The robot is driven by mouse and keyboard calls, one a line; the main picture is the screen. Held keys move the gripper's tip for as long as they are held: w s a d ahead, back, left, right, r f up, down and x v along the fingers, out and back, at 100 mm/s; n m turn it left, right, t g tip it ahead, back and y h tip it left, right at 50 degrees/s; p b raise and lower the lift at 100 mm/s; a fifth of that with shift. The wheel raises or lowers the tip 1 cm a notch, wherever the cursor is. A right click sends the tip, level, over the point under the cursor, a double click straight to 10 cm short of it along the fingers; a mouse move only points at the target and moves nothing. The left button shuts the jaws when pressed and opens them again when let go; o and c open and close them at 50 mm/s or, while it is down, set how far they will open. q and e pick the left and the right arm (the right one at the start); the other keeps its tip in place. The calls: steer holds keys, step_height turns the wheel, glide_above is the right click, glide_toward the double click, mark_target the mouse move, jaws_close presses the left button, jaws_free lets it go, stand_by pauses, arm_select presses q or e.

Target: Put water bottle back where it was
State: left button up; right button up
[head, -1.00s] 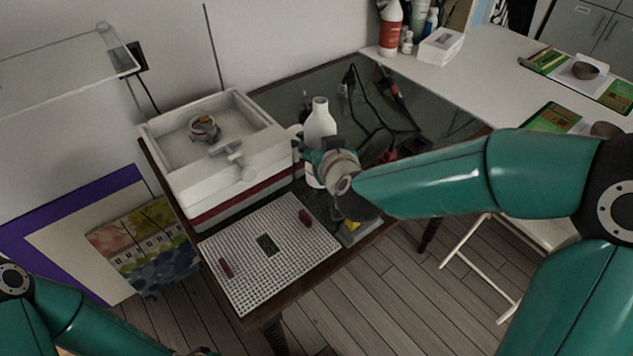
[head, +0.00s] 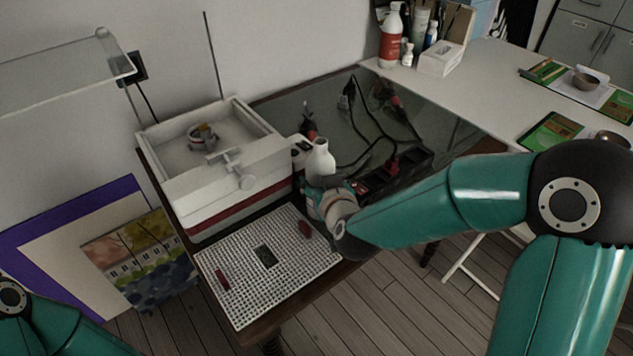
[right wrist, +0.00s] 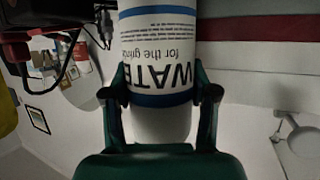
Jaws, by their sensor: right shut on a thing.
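The white water bottle (head: 320,160) stands out above my right gripper (head: 322,196) in the head view, roughly upright, beside the right front corner of the white grinder. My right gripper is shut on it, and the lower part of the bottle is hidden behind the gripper. In the right wrist view the bottle (right wrist: 160,50) shows upside down between the two fingers (right wrist: 160,95), with a blue-banded label reading "WATER for the grinder". Whether its base touches the table cannot be told. My left gripper is out of view.
The white grinder (head: 232,188) with an open basin is left of the bottle. A white grid tray (head: 285,285) lies in front, holding small pieces. Black cables and a power strip (head: 405,165) lie right of the bottle. A white table (head: 490,85) is at the back right.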

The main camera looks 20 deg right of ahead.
steer(key=o, duration=1.3)
steer(key=shift+r, duration=0.1)
steer(key=b+v, duration=0.2)
steer(key=v, duration=1)
steer(key=shift+d+b, duration=0.1)
steer(key=shift+b, duration=0.2)
